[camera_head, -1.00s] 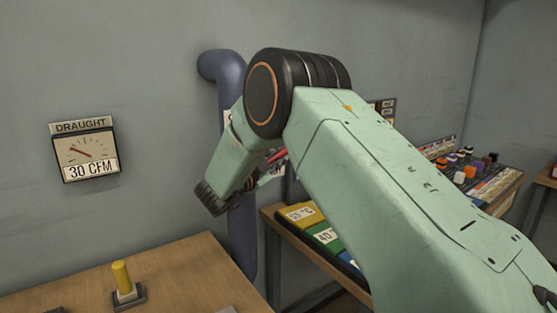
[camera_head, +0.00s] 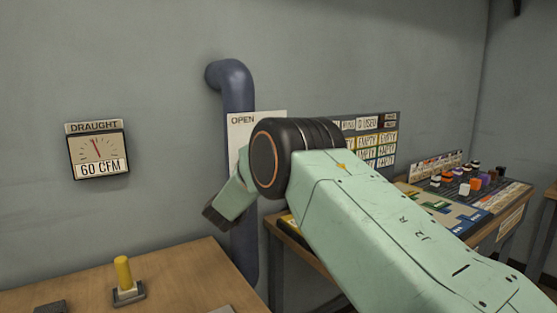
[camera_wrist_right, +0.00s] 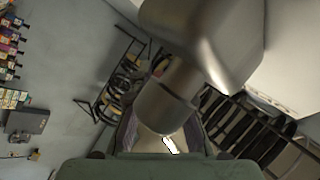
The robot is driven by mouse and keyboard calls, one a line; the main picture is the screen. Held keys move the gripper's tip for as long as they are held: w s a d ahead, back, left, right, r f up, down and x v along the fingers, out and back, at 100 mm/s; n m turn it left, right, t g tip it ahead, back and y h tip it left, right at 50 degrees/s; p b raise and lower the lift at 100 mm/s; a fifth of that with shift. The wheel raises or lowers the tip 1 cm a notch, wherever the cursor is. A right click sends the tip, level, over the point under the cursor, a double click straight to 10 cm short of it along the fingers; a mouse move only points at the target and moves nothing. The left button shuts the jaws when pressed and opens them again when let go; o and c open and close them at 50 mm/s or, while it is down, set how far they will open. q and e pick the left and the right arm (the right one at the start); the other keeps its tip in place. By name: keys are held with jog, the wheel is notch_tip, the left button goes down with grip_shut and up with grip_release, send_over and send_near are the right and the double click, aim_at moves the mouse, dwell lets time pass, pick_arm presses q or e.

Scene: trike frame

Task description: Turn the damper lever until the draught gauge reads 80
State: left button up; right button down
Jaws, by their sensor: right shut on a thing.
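The draught gauge (camera_head: 97,150) hangs on the wall at the left of the head view, and its display reads 60 CFM. A blue duct pipe (camera_head: 236,95) comes out of the wall and runs down, with a white plate (camera_head: 270,117) marked OPEN beside it. My right arm hides most of this plate and the damper lever in the head view. In the right wrist view, my right gripper (camera_wrist_right: 168,108) is shut on a smooth grey metal part, seemingly the damper lever (camera_wrist_right: 185,75). My left gripper is out of view.
A wooden bench (camera_head: 190,270) at the lower left carries a yellow-handled device (camera_head: 123,275). A second table to the right holds panels and several coloured knobs (camera_head: 470,180). A sign board (camera_head: 385,140) hangs behind my right arm.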

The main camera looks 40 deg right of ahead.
jog(key=shift+a+r+h, duration=0.15)
jog(key=shift+r+h, duration=0.05)
jog(key=shift+h, duration=0.2)
jog(key=shift+a+r+n+t+b, duration=0.1)
jog(key=shift+n+t+b, duration=0.2)
jog(key=shift+b, duration=0.05)
jog(key=shift+r, duration=0.1)
jog(key=c, duration=1.3)
grip_release()
jog(key=v, duration=1.2)
jog(key=shift+f, duration=0.2)
